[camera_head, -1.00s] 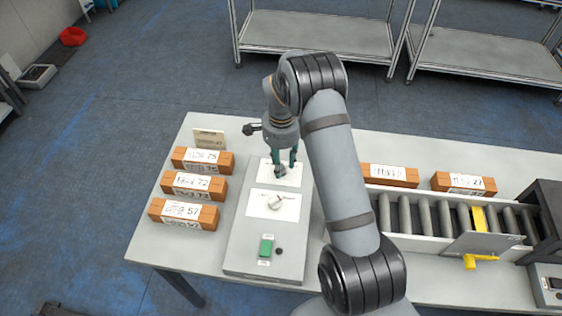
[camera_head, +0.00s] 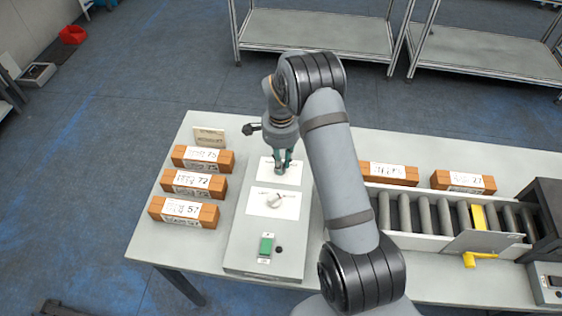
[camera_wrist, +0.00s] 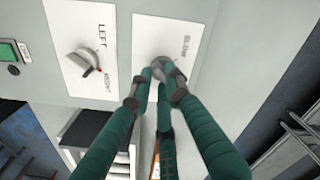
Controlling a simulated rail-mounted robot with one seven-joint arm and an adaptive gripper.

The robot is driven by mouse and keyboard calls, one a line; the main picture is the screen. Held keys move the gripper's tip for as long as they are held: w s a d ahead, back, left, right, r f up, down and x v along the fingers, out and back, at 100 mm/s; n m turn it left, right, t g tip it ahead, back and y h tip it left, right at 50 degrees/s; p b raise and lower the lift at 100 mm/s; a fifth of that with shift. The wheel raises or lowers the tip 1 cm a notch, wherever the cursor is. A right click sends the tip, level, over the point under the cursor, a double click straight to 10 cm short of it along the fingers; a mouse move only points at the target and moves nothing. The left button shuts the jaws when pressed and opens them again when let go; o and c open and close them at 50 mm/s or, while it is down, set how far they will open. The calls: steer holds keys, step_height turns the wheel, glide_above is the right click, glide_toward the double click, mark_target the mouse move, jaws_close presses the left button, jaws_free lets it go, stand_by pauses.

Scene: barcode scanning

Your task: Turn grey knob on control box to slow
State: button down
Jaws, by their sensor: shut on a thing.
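The control box (camera_head: 236,240) lies on the table with two white panels and a green switch. The grey knob (camera_wrist: 160,66) is on the far panel, beside the printed word SLOW in the wrist view. My gripper (camera_head: 283,168) points down at this panel, and in the wrist view its green fingers (camera_wrist: 158,84) are shut on the knob from both sides. The fingers hide much of the knob, so I cannot tell its exact pointing direction. A second, pale knob (camera_head: 275,201) sits on the nearer panel, marked LEFT and RIGHT in the wrist view (camera_wrist: 82,62).
A green switch (camera_head: 266,245) and a small black button (camera_head: 279,250) are at the box's near end. Several labelled brown boxes (camera_head: 193,184) stand left of it.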

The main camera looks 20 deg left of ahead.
stand_by(0.4)
steer(key=n+b, duration=0.2)
steer(key=shift+w+f+n, duration=0.1)
steer(key=shift+f+n, duration=0.05)
steer(key=shift+n, duration=0.25)
steer(key=n+b, duration=0.2)
steer(key=n, duration=0.7)
steer(key=shift+w+b, duration=0.15)
steer(key=shift+b, duration=0.25)
steer(key=shift+n, duration=2)
steer(key=c, duration=1.7)
jaws_free()
steer(key=shift+o, duration=0.2)
steer(key=shift+r, duration=0.25)
